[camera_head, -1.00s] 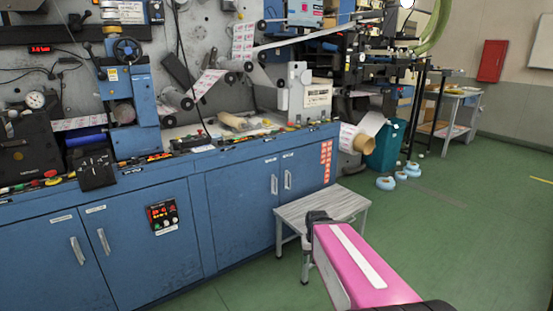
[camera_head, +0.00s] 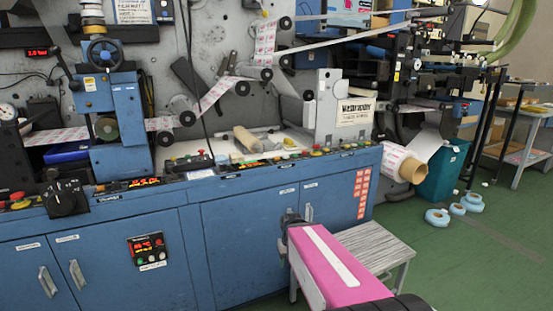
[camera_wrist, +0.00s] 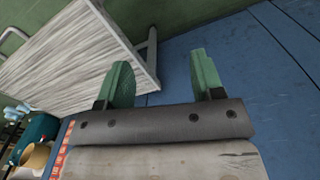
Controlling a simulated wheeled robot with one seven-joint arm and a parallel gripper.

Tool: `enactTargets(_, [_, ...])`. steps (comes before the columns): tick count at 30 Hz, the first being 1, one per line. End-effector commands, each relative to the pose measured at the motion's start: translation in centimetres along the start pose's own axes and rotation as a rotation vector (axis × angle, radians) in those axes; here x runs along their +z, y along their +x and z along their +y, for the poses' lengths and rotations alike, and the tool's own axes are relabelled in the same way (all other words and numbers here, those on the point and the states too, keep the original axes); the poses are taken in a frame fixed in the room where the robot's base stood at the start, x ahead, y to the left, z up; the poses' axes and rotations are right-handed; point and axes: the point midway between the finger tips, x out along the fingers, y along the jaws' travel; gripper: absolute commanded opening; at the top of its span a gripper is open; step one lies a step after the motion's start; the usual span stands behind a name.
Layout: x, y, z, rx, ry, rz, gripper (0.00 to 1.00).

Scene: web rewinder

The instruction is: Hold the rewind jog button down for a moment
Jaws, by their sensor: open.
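The blue machine console (camera_head: 240,185) runs across the head view. The labels are too small to tell which is the rewind jog button. My gripper (camera_head: 290,222) is in front of the right cabinet doors, below the console top and apart from the buttons. In the wrist view my gripper (camera_wrist: 162,75) shows two green fingers spread open with nothing between them.
A small slatted table (camera_head: 375,252) stands low beside my arm, in front of the cabinet. A teal bin (camera_head: 440,172) and several blue-white rolls (camera_head: 437,217) are on the floor at the right. A small panel with a red display (camera_head: 148,248) is on the cabinet front.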

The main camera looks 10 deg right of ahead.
Motion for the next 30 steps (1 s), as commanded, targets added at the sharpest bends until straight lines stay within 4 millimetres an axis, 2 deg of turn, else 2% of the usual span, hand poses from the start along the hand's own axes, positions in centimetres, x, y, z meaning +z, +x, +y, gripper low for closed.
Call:
enactTargets(2, [0.0,0.0,0.0,0.0,0.0,0.0,0.61])
enactTargets(8, [-0.02,0.0,0.0,0.0,0.0,0.0,0.0])
enactTargets(30, [-0.03,0.01,0.0,0.0,0.0,0.0,0.0])
